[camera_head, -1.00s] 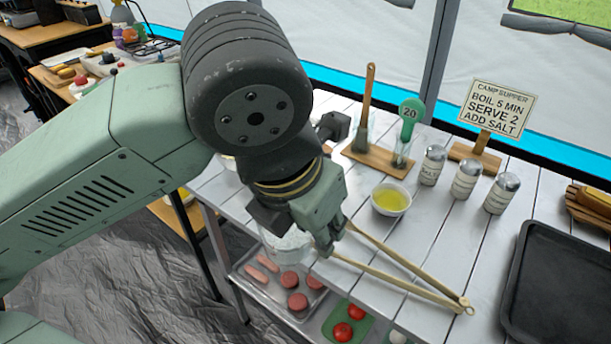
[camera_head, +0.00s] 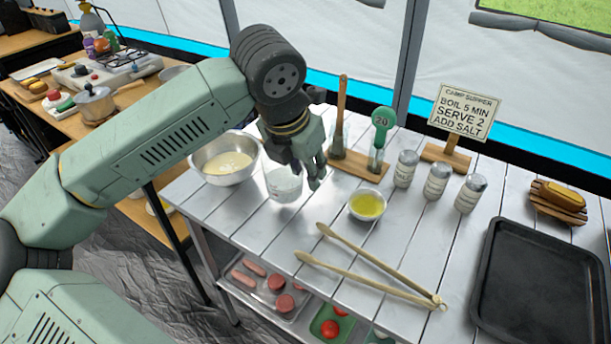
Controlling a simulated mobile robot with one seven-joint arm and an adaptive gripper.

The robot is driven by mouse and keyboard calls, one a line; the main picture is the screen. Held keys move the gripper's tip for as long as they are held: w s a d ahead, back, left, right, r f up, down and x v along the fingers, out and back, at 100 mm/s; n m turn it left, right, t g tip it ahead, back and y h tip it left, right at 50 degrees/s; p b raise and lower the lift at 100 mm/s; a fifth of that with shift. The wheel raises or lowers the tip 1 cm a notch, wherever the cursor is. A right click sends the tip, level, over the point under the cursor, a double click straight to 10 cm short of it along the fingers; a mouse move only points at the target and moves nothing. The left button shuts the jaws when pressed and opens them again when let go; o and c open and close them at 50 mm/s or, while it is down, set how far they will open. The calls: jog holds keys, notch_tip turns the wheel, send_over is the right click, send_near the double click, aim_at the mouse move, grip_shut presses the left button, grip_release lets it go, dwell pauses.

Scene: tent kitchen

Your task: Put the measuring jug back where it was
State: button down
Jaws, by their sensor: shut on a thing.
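The measuring jug (camera_head: 285,186) is a clear, see-through vessel. It is at the left part of the white slatted table (camera_head: 262,237), to the right of a metal bowl. My gripper (camera_head: 305,172) is at the jug's upper right side, shut on it. The gripper's body hides part of the jug's top. The jug looks upright, and its base is on or just above the table; I cannot tell which.
A metal bowl (camera_head: 224,160) stands close on the jug's left. A small bowl of yellow liquid (camera_head: 367,205) is to the right, with wooden tongs (camera_head: 372,266) in front. A wooden holder (camera_head: 358,163) with a brush stands behind. Bare slats lie in front of the jug.

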notch_tip(320, 180, down, 3)
jog(key=shift+p, duration=0.5)
jog(key=shift+f, duration=0.1)
jog(key=shift+f+b, duration=0.2)
jog(key=shift+b, duration=0.15)
jog(key=c, duration=1.3)
grip_release()
jog(key=shift+r, duration=0.15)
